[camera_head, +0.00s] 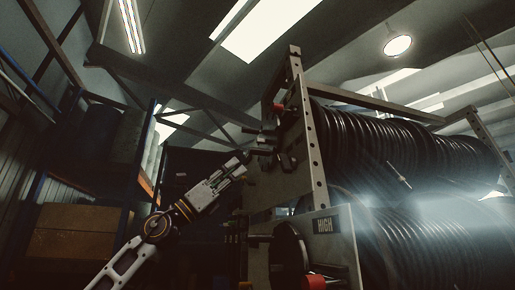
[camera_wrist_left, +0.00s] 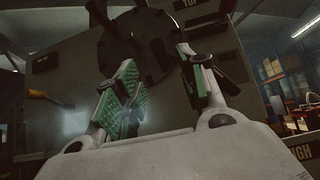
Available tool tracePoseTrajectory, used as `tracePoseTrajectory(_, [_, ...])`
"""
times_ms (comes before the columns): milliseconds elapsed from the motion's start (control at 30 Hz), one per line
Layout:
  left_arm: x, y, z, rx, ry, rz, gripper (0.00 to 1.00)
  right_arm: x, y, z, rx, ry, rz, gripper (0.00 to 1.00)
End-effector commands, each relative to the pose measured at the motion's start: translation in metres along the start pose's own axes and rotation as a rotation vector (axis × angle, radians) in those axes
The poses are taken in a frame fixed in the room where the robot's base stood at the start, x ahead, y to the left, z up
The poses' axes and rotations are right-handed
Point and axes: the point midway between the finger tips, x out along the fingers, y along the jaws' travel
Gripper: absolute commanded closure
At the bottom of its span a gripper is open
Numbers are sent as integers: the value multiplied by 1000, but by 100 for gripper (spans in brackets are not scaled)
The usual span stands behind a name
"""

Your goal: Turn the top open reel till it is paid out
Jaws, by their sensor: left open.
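The top open reel (camera_head: 400,140) is wound with black hose and sits in the upper part of a grey punched-metal rack on the right of the head view. My left gripper (camera_head: 257,142) reaches up to the rack's left side plate, near dark fittings there. In the left wrist view my left gripper (camera_wrist_left: 160,82) is open, with green pads apart. A dark round disc (camera_wrist_left: 135,32) on a grey panel is just beyond the fingers. No thing shows clearly between the pads, and I cannot tell whether they touch anything. My right gripper is out of view.
A lower reel (camera_head: 430,245) sits below, by a plate marked HIGH (camera_head: 325,225) and a dark wheel (camera_head: 290,250). A red part (camera_head: 278,109) sticks out by the upper side plate. Shelving with boxes (camera_head: 78,232) stands at the left.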

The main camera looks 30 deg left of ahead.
Motion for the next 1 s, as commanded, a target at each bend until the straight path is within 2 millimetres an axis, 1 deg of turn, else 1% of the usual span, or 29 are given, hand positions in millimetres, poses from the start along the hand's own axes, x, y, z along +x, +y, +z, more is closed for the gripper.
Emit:
tracePoseTrajectory(33, [6, 0, 2, 0, -1, 0, 60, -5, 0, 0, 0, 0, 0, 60])
tracePoseTrajectory(1000, [79, 0, 2, 1, -2, 0, 60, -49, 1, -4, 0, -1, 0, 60])
